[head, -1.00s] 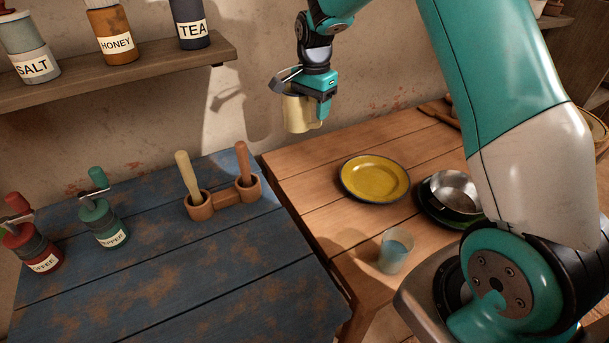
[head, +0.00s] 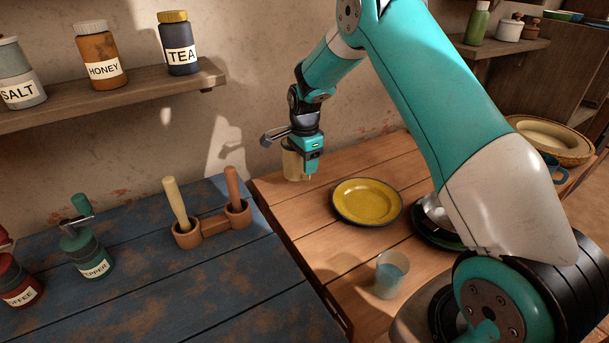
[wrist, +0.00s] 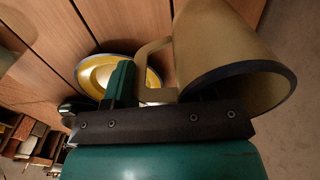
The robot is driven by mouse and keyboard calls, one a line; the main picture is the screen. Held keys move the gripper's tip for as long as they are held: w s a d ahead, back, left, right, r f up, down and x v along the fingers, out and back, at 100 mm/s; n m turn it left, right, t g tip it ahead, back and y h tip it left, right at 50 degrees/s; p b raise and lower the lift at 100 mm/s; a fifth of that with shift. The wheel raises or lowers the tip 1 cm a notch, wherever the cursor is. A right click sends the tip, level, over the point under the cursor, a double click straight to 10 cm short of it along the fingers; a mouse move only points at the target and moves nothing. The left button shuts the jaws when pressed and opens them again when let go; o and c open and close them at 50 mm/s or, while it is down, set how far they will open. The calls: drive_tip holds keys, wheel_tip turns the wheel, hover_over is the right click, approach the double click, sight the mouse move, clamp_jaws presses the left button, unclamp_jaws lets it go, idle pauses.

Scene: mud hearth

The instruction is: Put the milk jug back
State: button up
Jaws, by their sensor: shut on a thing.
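The milk jug (head: 292,162) is a cream-coloured vessel with a dark rim. In the head view it hangs at my gripper (head: 308,172), over the back left part of the brown wooden table (head: 345,166) near the wall. In the wrist view the jug (wrist: 235,60) fills the upper right, with its handle (wrist: 150,62) towards the gripper's fingers (wrist: 135,95). My gripper is shut on the jug, seemingly by the handle. The head view does not clearly show whether the jug's base touches the table.
A yellow plate (head: 366,201) and a blue-tinted glass (head: 391,273) stand on the brown table. The blue table (head: 180,290) holds a double wooden holder (head: 213,226) with two pestle-like tools and a green pepper mill (head: 86,247). A shelf (head: 120,97) carries labelled jars above.

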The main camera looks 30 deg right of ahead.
sight(304, 177)
drive_tip(key=shift+f, duration=2.55)
drive_tip(key=shift+f, duration=0.2)
drive_tip(key=o, duration=1.3)
drive_tip(key=shift+r, duration=0.15)
